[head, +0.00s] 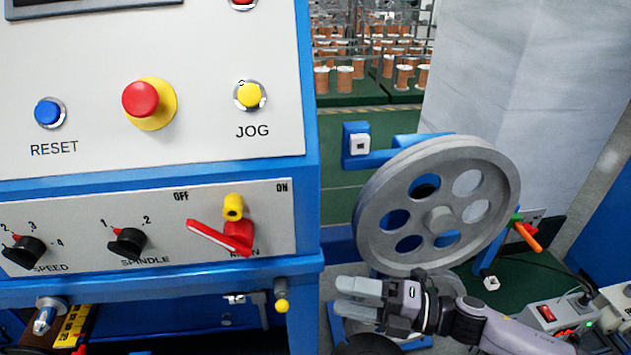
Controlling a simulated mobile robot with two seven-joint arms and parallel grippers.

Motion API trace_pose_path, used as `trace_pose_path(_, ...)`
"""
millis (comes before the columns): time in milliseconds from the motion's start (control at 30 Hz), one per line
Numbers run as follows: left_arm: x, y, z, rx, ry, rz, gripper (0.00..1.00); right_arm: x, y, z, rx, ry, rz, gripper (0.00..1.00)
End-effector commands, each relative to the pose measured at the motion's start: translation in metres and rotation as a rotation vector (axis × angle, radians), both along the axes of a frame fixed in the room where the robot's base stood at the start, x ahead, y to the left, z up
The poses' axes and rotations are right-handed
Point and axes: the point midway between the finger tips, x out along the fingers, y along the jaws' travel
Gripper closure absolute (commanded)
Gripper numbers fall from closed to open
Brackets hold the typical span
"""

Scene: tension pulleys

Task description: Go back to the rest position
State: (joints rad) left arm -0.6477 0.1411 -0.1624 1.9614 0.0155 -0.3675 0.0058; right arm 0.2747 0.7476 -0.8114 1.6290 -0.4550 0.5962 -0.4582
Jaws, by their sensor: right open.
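My right gripper (344,297) shows at the bottom centre, below the pulley wheels. Its arm comes in from the lower right and its fingers point left. The two grey fingers are a little apart, with nothing seen between them. A large grey pulley wheel (385,213) with round holes stands above the gripper. A second wheel behind and below it is mostly hidden. I cannot tell how far the gripper is from the wheels. My left gripper is not in view.
A blue and white control cabinet (150,80) with buttons and a red main switch (235,237) fills the left. An orange-handled lever (527,236) sits right of the pulley. A power strip (565,312) lies at the lower right. Copper spools (344,78) stand far back.

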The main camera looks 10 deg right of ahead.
Motion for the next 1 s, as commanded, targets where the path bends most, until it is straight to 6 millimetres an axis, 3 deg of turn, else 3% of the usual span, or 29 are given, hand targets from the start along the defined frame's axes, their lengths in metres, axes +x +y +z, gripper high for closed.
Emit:
trace_pose_path(233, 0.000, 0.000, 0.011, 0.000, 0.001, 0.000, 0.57, -0.002, 0.011, 0.007, 0.126, 0.146, -0.121, 0.38)
trace_pose_path(367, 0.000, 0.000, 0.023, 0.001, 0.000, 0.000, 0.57, -0.003, 0.012, 0.008, 0.294, 0.374, -0.306, 0.38)
trace_pose_path(533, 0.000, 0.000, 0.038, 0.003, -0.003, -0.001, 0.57, -0.015, -0.009, -0.010, 0.515, 0.717, -0.584, 0.38)
trace_pose_path(667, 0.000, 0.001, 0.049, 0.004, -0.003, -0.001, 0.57, -0.039, -0.035, -0.035, 0.669, 0.986, -0.807, 0.38)
trace_pose_path(800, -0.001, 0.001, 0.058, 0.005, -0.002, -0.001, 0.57, -0.078, -0.062, -0.064, 0.802, 1.234, -1.024, 0.38)
trace_pose_path(1000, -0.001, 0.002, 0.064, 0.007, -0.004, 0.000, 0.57, -0.120, -0.083, -0.087, 0.903, 1.427, -1.206, 0.38)
